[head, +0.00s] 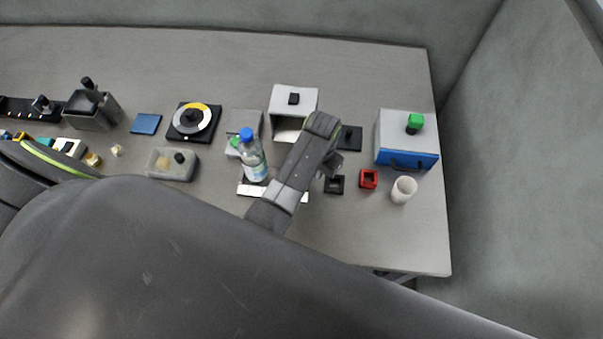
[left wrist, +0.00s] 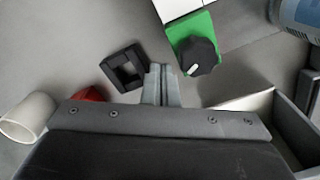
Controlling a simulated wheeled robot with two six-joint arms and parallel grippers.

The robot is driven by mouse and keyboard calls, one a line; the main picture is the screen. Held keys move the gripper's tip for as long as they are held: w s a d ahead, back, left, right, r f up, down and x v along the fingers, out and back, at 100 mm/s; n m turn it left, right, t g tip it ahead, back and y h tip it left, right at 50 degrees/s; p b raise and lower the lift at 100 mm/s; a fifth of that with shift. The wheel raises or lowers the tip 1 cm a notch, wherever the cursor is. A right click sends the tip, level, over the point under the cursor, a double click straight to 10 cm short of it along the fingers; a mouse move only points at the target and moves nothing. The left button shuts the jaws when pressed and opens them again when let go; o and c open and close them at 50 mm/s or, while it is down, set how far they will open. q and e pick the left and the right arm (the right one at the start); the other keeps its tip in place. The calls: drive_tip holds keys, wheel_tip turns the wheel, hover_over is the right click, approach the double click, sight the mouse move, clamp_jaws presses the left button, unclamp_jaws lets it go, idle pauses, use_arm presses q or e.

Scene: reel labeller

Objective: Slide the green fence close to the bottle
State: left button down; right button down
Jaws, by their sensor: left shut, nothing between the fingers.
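The green fence (left wrist: 186,32) with a black pointer knob (left wrist: 198,55) sits at the end of a white strip in the left wrist view. In the head view my left arm hides the fence, while part of the white strip (head: 252,190) shows. The clear bottle with a blue cap (head: 252,160) stands upright behind that strip; its lower part shows at the upper right of the left wrist view (left wrist: 301,14). My left gripper (left wrist: 161,82) is shut and empty, beside the fence and apart from it in the picture. My right gripper is not in view.
A black square ring (head: 334,184), a red square ring (head: 368,179) and a white cup (head: 404,190) stand right of the gripper. A white open-fronted box (head: 282,103) is behind my arm. A blue-fronted box (head: 408,138) stands at the right.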

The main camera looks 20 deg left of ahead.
sight(317, 184)
use_arm(q)
drive_tip(key=shift+f, duration=0.1)
idle(0.4)
drive_tip(key=shift+f+b, duration=1.05)
drive_tip(key=shift+f, duration=1.2)
drive_tip(key=shift+r, duration=0.1)
drive_tip(key=shift+r+p, duration=0.45)
drive_tip(key=shift+p, duration=0.4)
drive_tip(key=shift+r, duration=0.1)
